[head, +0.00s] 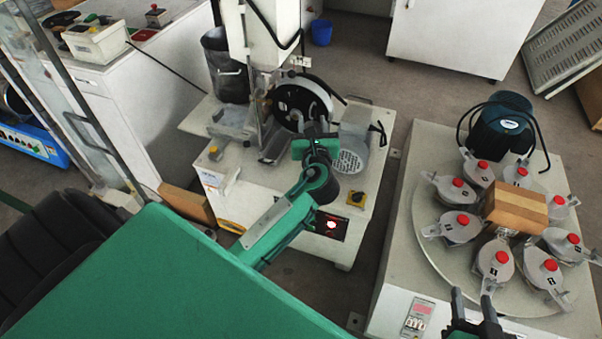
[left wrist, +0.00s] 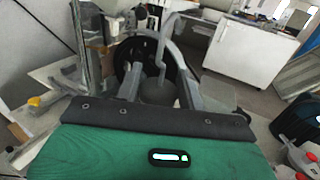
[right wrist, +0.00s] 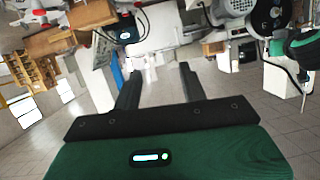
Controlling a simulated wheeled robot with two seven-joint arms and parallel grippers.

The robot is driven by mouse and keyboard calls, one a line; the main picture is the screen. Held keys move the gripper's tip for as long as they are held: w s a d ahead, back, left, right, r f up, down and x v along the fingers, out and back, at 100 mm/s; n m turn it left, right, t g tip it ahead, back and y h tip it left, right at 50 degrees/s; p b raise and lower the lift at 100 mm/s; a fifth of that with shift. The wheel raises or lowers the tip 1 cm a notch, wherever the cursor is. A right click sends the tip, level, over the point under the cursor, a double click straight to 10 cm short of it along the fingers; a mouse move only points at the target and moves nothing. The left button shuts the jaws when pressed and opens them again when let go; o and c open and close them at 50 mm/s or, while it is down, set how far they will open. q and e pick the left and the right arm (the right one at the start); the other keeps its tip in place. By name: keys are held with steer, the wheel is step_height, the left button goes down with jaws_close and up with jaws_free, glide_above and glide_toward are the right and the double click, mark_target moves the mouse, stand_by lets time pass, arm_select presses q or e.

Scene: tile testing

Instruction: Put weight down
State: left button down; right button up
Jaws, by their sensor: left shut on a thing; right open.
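My left gripper (head: 302,134) reaches over the grey testing machine (head: 225,178), and its own arm partly hides it in the head view. In the left wrist view its fingers (left wrist: 160,82) are shut on a grey round piece, the weight (left wrist: 157,93), with a thin upright hooked rod (left wrist: 169,38) just beyond or on it. Whether the weight touches the machine cannot be told. My right gripper (head: 472,303) is open and empty at the lower right of the head view; its spread fingers also show in the right wrist view (right wrist: 158,88).
A round turntable (head: 433,232) carries several grey jars with red knobs around a wooden block (head: 515,208), near my right gripper. A dark motor (head: 503,125) stands behind it. A metal pot (head: 226,70) and a perforated tray (head: 349,162) flank the machine's dark wheel (head: 318,92).

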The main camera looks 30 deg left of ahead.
steer(key=s+d+f+g+h+p, duration=0.1)
steer(key=s+f+g+p, duration=0.1)
steer(key=s+f+g, duration=0.45)
steer(key=a+t+y+b, duration=0.3)
steer(key=a+t+b, duration=0.1)
steer(key=a+t, duration=0.25)
arm_select(q)
steer(key=a+f, duration=0.1)
steer(key=f, duration=0.4)
steer(key=a+f+n+g+y+b, duration=0.1)
steer(key=f, duration=0.4)
steer(key=a+f+n+g+y, duration=0.1)
steer(key=f, duration=0.5)
steer(key=shift+s, duration=0.4)
step_height(320, 180, down, 4)
steer(key=shift+r+b, duration=0.25)
steer(key=shift+b, duration=0.6)
arm_select(e)
steer(key=w+d+r+t, duration=0.1)
steer(key=w+r+t, duration=0.1)
steer(key=r, duration=0.4)
steer(key=w+d+r+t, duration=0.1)
steer(key=w+r+t, duration=0.2)
steer(key=r+t, duration=0.2)
step_height(320, 180, up, 2)
steer(key=shift+w+d+r+t+y, duration=0.1)
steer(key=shift+w+d+t+y, duration=0.1)
steer(key=shift+d+t+y, duration=0.15)
